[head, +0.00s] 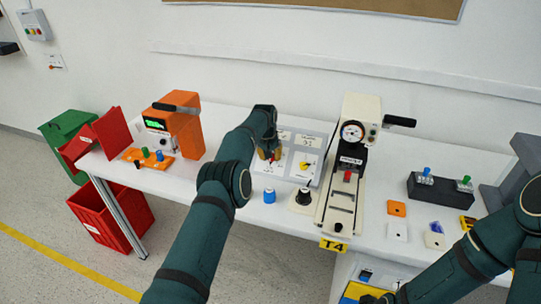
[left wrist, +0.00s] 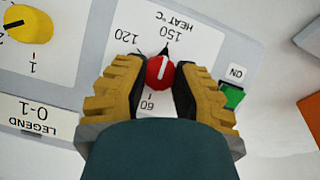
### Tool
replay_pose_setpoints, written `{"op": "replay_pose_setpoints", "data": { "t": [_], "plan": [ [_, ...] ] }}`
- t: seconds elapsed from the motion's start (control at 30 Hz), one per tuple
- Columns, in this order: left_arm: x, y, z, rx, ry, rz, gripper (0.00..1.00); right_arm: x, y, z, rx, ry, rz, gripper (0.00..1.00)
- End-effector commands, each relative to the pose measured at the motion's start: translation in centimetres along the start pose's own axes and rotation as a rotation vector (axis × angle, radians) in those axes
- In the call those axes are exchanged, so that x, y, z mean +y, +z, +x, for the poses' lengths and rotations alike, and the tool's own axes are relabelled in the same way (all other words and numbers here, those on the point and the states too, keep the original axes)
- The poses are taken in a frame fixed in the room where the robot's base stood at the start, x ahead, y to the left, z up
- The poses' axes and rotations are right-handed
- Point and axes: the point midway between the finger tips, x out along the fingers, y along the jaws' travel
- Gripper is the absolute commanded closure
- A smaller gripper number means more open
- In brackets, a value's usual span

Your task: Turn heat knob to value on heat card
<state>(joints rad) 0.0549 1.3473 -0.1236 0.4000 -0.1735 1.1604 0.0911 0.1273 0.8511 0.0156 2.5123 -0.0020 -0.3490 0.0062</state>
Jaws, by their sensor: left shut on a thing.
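The red heat knob (left wrist: 160,71) has a white line and sits on a panel (left wrist: 205,40) marked HEAT °C, seen upside down in the left wrist view. A black pointer tip at the knob lies between the 120 and 150 marks, closer to 150. My left gripper (left wrist: 160,88) is shut with its yellow-and-black fingers on either side of the knob. In the head view my left gripper (head: 269,153) is at the left dial of the panel box and hides it. Cards (head: 307,140) stand above the dials; their text is too small to read.
A yellow knob (head: 305,166) sits right of the heat knob. A blue-topped knob (head: 269,195) and a black knob (head: 303,197) stand in front. The cream press (head: 340,205) is close on the right, the orange device (head: 178,125) on the left.

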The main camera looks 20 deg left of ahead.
Motion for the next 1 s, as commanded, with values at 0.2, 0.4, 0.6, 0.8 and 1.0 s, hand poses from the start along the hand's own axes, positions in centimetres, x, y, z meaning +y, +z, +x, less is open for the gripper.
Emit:
{"op": "replay_pose_setpoints", "data": {
  "t": [0.2,0.4,0.6,0.8,1.0],
  "plan": [
    [0.2,0.3,0.5,-0.011,0.001,0.003,1.0,0.0,0.0,0.0,0.0,0.0,0.0,0.53],
    [0.2,0.3,0.5,-0.012,0.001,0.002,0.36,0.0,0.0,0.0,0.0,0.0,0.0,0.53],
    [0.1,0.2,0.3,-0.007,0.0,0.001,0.36,0.0,0.0,0.0,0.0,0.0,0.0,0.53],
    [0.0,0.1,-0.2,-0.004,0.0,0.0,0.36,0.0,0.0,0.0,0.0,0.0,0.0,0.53],
    [0.0,0.1,-2.4,-0.003,0.0,0.0,0.36,0.0,0.0,0.0,0.0,0.0,0.0,0.53]
  ]
}}
